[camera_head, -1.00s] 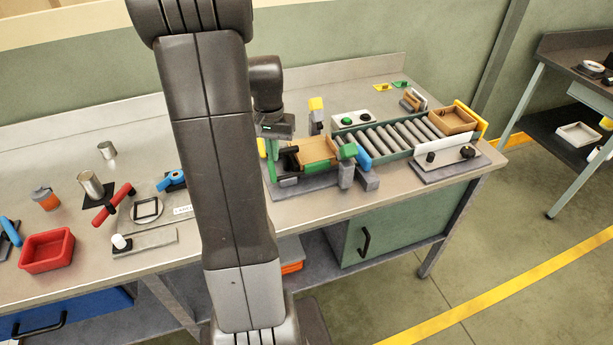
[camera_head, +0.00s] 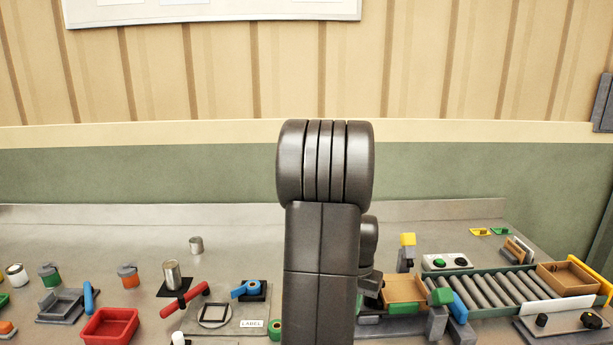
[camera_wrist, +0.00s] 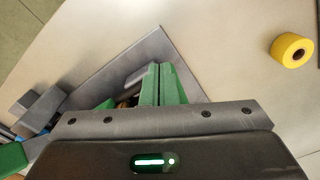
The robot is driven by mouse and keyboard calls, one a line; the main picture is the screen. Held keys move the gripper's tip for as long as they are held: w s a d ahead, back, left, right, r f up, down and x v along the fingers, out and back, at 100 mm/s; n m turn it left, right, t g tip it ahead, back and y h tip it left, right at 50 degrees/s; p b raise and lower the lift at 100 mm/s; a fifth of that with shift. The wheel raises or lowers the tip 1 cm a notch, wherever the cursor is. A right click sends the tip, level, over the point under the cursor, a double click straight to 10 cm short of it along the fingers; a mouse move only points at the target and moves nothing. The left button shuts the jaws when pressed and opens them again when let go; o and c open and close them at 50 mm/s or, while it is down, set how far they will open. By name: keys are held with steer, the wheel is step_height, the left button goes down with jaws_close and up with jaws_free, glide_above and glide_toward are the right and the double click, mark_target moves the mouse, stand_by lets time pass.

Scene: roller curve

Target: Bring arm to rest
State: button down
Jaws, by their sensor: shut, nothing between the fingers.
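My gripper (camera_wrist: 161,85) shows in the wrist view with its two green fingers together and nothing between them. The fingers are over a grey plate (camera_wrist: 163,47) on the bench; their height above it is hard to tell. In the head view my dark upright arm stands in the middle of the picture. It hides most of my gripper, which is behind it near the left end of the roller line. A wooden tray (camera_head: 404,289) sits there, just right of my arm.
The roller conveyor (camera_head: 490,291) runs right to another wooden tray (camera_head: 566,279). A yellow roll (camera_wrist: 292,50) lies apart from my gripper. Grey blocks (camera_wrist: 42,107) are at its left. A red bin (camera_head: 110,326) and metal can (camera_head: 172,274) stand left. The bench's back strip is mostly clear.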

steer(key=shift+f, duration=0.35)
step_height(320, 180, up, 9)
steer(key=s+p, duration=0.1)
steer(key=p, duration=0.6)
steer(key=f+b, duration=0.2)
steer(key=f, duration=0.1)
steer(key=f+b, duration=0.3)
steer(key=w+f+b, duration=0.1)
steer(key=f+b, duration=0.2)
steer(key=f, duration=0.1)
steer(key=s+f+b, duration=0.2)
steer(key=s, duration=0.1)
steer(key=shift+d, duration=0.1)
steer(key=shift+s+f+b, duration=0.5)
steer(key=shift+s, duration=0.1)
